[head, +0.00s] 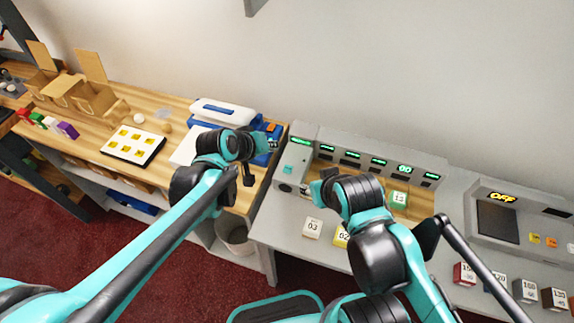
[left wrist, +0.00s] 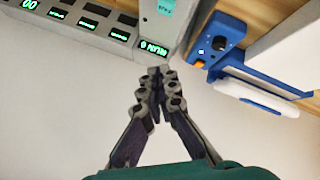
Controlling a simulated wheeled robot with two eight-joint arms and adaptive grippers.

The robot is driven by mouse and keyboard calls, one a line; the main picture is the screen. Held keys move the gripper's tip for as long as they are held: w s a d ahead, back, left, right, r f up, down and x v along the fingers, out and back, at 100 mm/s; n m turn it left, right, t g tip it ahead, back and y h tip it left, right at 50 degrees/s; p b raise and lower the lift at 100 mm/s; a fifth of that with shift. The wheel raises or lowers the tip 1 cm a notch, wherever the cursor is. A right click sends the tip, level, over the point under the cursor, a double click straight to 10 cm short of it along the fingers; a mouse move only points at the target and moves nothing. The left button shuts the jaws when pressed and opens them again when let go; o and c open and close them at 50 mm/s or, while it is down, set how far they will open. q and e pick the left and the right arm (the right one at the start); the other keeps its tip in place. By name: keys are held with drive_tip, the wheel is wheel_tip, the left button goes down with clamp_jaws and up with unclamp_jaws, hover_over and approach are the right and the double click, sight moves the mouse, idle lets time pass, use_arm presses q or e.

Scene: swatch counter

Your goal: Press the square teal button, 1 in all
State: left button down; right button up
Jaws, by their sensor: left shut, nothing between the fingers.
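The square teal button (head: 288,169) sits on the grey box at the left end of the counter's console. In the left wrist view a teal patch (left wrist: 166,6) at the top edge, cut off by the frame, looks like the same button. My left gripper (head: 272,145) is just behind and left of that box, apart from the button. In the left wrist view its fingers (left wrist: 157,74) are closed together and empty, their tips near a small green-lit display (left wrist: 153,47). My right arm bends across the console's front. I cannot make out its gripper fingers.
The grey console (head: 305,132) carries several green displays. Number cubes, one white (head: 312,228), stand on the counter. A blue-and-white device (head: 223,112) is on the wooden table behind my left arm. A panel (head: 500,215) reading OFF is at right.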

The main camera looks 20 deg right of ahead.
use_arm(q)
drive_tip(key=h, duration=0.1)
hover_over(286, 170)
drive_tip(key=f, duration=0.1)
drive_tip(key=shift+d, duration=0.1)
wheel_tip(286, 170, down, 9)
drive_tip(key=b, duration=0.6)
drive_tip(key=shift+b, duration=0.4)
idle(1.1)
drive_tip(key=shift+f+b, duration=0.3)
drive_tip(key=shift+b, duration=0.05)
drive_tip(key=shift+f+b, duration=0.45)
drive_tip(key=shift+f, duration=0.1)
idle(0.5)
idle(0.3)
drive_tip(key=shift+r+p, duration=0.8)
drive_tip(key=shift+r, duration=0.2)
